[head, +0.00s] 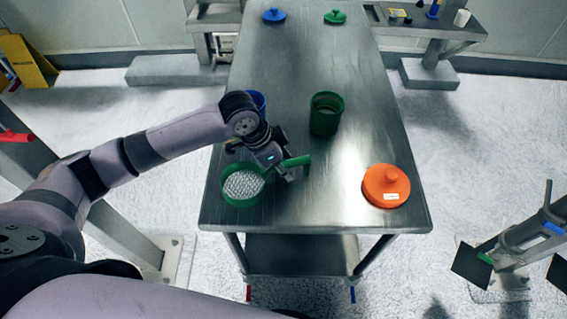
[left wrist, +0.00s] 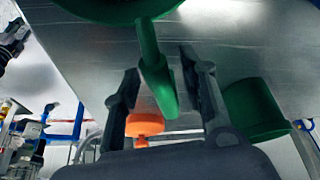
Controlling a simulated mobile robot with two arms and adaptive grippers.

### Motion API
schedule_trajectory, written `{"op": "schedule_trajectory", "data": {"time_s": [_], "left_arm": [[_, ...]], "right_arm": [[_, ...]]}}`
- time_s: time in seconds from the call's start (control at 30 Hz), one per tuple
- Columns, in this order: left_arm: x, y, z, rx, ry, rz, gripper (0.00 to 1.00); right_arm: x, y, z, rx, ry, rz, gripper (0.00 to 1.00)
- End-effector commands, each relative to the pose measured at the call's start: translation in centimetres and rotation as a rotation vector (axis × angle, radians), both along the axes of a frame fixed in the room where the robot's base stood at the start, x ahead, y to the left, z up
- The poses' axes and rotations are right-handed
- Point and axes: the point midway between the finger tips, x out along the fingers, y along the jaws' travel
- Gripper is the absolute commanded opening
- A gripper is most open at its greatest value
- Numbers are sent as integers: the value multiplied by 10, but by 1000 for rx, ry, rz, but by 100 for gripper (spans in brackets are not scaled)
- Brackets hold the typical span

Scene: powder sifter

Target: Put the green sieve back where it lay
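The green sieve (head: 229,197), a round green ring with a pale mesh, is at the table's front left corner in the head view. I cannot tell whether it rests on the table or is just above it. Its green handle (head: 297,161) points right and slightly away. My left gripper (head: 287,172) is at the handle. In the left wrist view the handle (left wrist: 153,65) lies between the two fingers of my left gripper (left wrist: 163,100), with a visible gap on both sides. The sieve's rim (left wrist: 110,8) shows at the top there. My right gripper is not seen.
On the metal table (head: 310,205) stand a green container (head: 326,122), a blue container (head: 259,98) partly hidden by my arm, and an orange lid (head: 385,186). A blue lid (head: 274,15) and a green lid (head: 335,16) lie at the back. The middle front is clear.

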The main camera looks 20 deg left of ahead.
Motion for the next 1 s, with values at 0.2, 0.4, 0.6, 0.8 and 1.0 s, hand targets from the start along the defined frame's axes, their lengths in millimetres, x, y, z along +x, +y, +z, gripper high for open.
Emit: {"op": "schedule_trajectory", "data": {"time_s": [0.2,0.4,0.6,0.8,1.0], "left_arm": [[-2,6,15,1,-3,1,39],[-11,20,54,2,-5,1,39],[-20,32,90,1,-4,2,39],[-25,38,108,0,-1,0,39],[-26,38,112,0,0,0,39]], "right_arm": [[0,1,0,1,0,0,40],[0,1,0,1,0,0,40],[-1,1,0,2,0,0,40],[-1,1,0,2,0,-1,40],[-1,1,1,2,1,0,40]]}}
